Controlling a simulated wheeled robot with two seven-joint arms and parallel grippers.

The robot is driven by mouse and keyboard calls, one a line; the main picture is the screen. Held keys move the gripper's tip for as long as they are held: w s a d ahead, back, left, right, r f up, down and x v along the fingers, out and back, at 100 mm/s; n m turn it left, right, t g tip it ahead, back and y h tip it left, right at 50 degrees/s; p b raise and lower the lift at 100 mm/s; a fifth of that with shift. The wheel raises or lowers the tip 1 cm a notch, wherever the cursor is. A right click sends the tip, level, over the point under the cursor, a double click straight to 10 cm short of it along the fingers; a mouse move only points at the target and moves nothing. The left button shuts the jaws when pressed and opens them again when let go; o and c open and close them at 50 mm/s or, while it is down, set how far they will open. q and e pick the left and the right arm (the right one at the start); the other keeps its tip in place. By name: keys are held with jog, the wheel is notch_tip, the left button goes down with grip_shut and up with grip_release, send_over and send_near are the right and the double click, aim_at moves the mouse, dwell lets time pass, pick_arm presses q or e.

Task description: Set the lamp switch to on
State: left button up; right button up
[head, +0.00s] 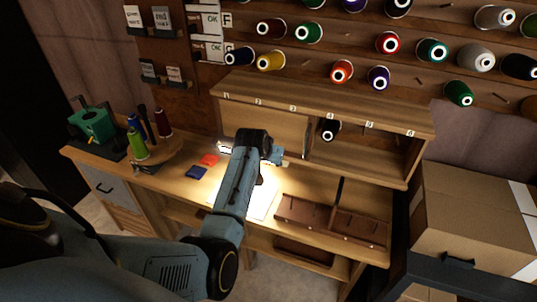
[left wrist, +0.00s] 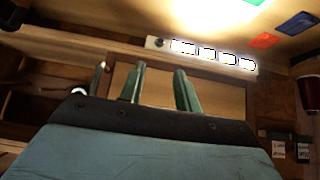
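The lamp is a short light bar under the front of the wooden cubby shelf. Its glowing end (head: 226,148) shows left of my left gripper in the head view; my arm hides the rest. In the left wrist view the lamp (left wrist: 212,56) has several bright white cells. A small dark switch knob (left wrist: 157,43) sits on its pale end. My left gripper (left wrist: 160,75) is open and empty, its two green fingers apart and pointing toward that end. Whether they touch the knob cannot be told. In the head view the left gripper (head: 279,156) is in front of the cubby.
The workbench holds a brown divided tray (head: 330,222), red (head: 209,160) and blue (head: 196,173) patches, and thread spools (head: 138,148) at left. A cardboard box (head: 475,220) stands at right. Spools on pegs fill the wall above.

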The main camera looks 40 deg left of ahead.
pick_arm(q)
jog(key=shift+s+d+r, duration=0.1)
jog(key=shift+s+r, duration=0.4)
jog(key=shift+r, duration=0.05)
